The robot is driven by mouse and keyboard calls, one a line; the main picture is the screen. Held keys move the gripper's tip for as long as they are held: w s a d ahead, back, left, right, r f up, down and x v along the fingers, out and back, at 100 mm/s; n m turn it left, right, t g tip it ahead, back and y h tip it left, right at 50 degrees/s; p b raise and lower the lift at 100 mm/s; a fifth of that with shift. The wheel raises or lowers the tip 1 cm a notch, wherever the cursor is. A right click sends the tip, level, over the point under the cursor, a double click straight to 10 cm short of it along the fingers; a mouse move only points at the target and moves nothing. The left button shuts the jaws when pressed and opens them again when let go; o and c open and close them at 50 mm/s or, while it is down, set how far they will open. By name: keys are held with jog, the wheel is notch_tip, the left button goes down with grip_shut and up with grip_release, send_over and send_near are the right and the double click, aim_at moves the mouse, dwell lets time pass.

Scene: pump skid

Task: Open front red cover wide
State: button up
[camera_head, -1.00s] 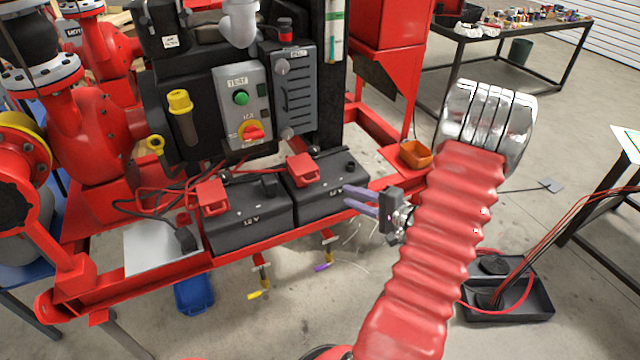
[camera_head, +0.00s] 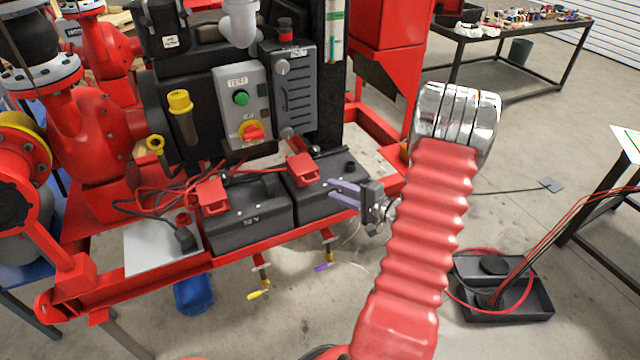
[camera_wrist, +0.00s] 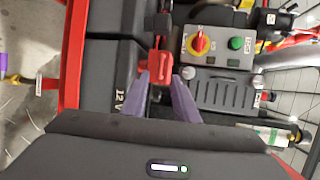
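Two red terminal covers sit on the black 12 V batteries. One cover (camera_head: 302,168) is on the right battery (camera_head: 328,192), and the other cover (camera_head: 211,196) is on the left battery (camera_head: 250,205). I cannot tell for sure which one is called the front cover. Both look down over their terminals. My gripper (camera_head: 333,189) is open and empty, just right of the right battery's cover, its purple fingers pointing left. In the wrist view, a red cover (camera_wrist: 155,60) lies ahead of my fingertips (camera_wrist: 162,78), roughly in line with the gap between them; contact is not visible.
A grey control box (camera_head: 242,105) with a green button and red knob stands behind the batteries, beside a ribbed dark grey box (camera_head: 290,95). Red cables run to the covers. The red skid rail (camera_head: 290,232) passes in front, with small valves below.

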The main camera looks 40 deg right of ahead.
send_near(304, 170)
jog(key=w+f, duration=0.1)
jog(key=w+a+f, duration=0.1)
jog(key=f, duration=0.1)
jog(key=shift+w+a, duration=0.2)
jog(key=shift+w, duration=0.05)
jog(key=shift+c, duration=0.3)
grip_shut()
jog(key=shift+s+f, duration=0.1)
dwell(0.8)
